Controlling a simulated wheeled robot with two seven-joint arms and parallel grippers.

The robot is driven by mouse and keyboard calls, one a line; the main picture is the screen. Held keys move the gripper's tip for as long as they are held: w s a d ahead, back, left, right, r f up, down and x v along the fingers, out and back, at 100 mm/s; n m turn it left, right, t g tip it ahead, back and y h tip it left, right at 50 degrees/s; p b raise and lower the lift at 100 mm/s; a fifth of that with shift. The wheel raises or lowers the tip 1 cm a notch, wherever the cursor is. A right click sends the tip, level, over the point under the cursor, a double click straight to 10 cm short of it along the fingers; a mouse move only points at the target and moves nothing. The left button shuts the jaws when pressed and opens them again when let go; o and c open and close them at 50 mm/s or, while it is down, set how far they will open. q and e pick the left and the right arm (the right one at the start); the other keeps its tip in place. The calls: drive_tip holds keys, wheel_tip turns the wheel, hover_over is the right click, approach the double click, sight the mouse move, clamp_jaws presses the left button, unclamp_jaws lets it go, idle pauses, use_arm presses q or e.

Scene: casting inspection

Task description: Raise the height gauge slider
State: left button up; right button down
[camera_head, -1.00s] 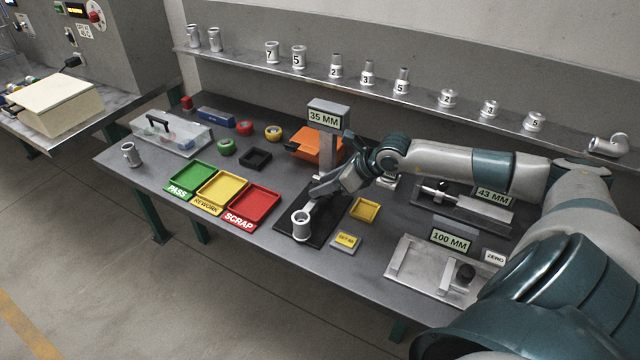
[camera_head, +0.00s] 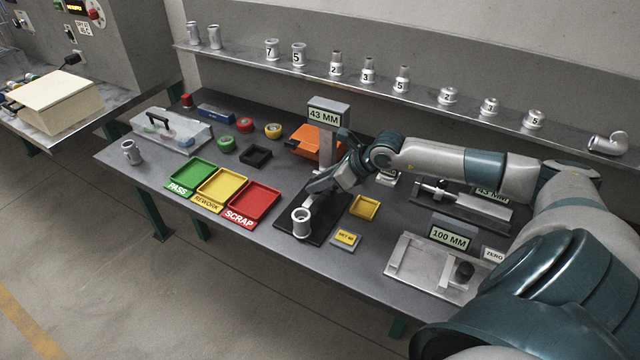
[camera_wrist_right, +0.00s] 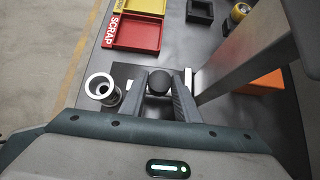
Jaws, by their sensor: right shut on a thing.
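The height gauge has a grey column (camera_head: 326,152) on a dark base plate (camera_head: 289,224), with a display (camera_head: 328,114) on top that reads 43 MM. A grey metal fitting (camera_head: 301,222) stands upright on the base plate. My right gripper (camera_head: 316,186) is beside the column, above the plate and behind the fitting. In the right wrist view my right gripper (camera_wrist_right: 160,88) is shut on a round dark knob (camera_wrist_right: 159,82), which I take to be the slider's. The fitting (camera_wrist_right: 101,88) is left of the fingers there. The rest of the slider is mostly hidden. My left gripper is out of view.
Green (camera_head: 191,178), yellow (camera_head: 220,188) and red (camera_head: 252,205) trays lie left of the gauge. An orange bin (camera_head: 308,143) is behind the column. A 100 MM gauge (camera_head: 450,237) and a 43 MM fixture (camera_head: 470,209) stand to the right. Numbered fittings line the shelf (camera_head: 430,97).

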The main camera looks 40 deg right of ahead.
wheel_tip(320, 180, up, 6)
drive_tip(key=shift+r, duration=0.1)
drive_tip(key=c, duration=1.6)
unclamp_jaws()
drive_tip(key=shift+s+d, duration=0.1)
